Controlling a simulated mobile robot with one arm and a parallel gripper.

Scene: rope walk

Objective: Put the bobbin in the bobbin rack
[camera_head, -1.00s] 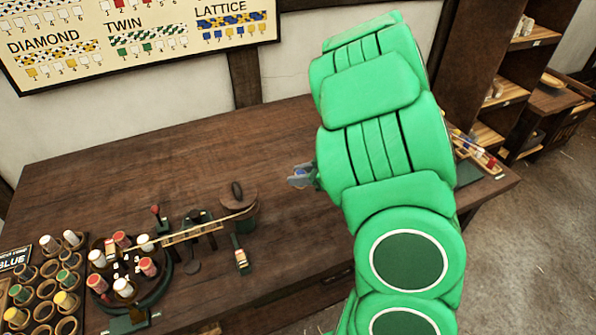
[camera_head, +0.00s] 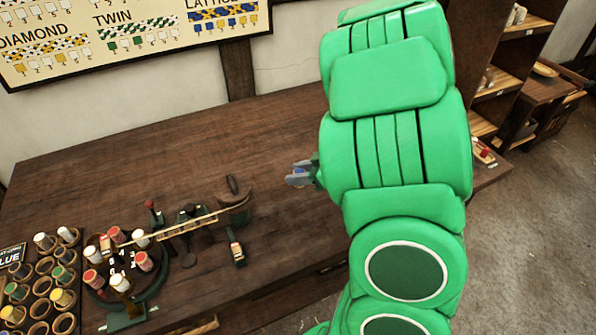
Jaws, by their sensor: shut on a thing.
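My gripper (camera_head: 296,178) shows only in part, sticking out to the left of my green arm above the middle of the table. It is shut on the bobbin (camera_head: 299,171), of which only a small blue patch shows between the grey fingers. The arm hides the rest of the gripper. The bobbin rack (camera_head: 43,286) is at the lower left, with round wooden cups. My gripper is well to the right of the rack.
A round braiding stand (camera_head: 155,291) with red and white bobbins stands beside the rack. A wooden strip runs from it to a dark post (camera_head: 236,208). A small counter-like device (camera_head: 236,250) lies nearby. The table's back middle (camera_head: 190,150) is clear. Shelves (camera_head: 500,85) stand at right.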

